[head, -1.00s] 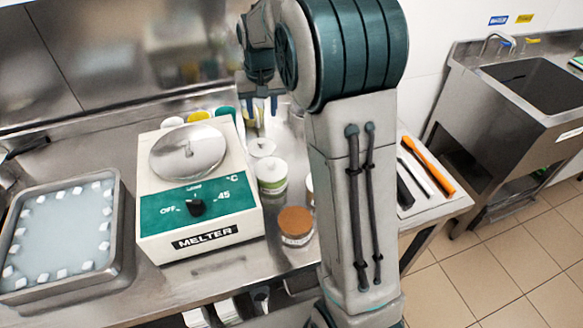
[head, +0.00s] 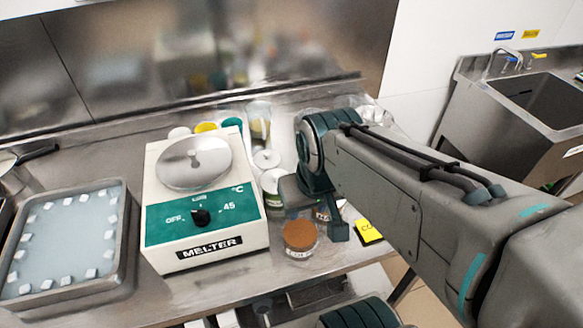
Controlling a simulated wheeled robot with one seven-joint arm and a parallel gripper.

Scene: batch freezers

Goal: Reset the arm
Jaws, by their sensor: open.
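My gripper (head: 316,222) points down over the counter, just right of the melter, with its fingers apart and nothing seen between them. My arm reaches in from the lower right of the head view. A jar with an orange-brown lid (head: 299,236) stands beside and partly below the fingers. Another jar behind the gripper is mostly hidden.
The white and green melter (head: 205,215) stands left of the gripper. White-lidded tubs (head: 267,160) stand behind it. A metal tray with white cubes (head: 120,262) is at the far left. A sink (head: 530,100) is at the back right.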

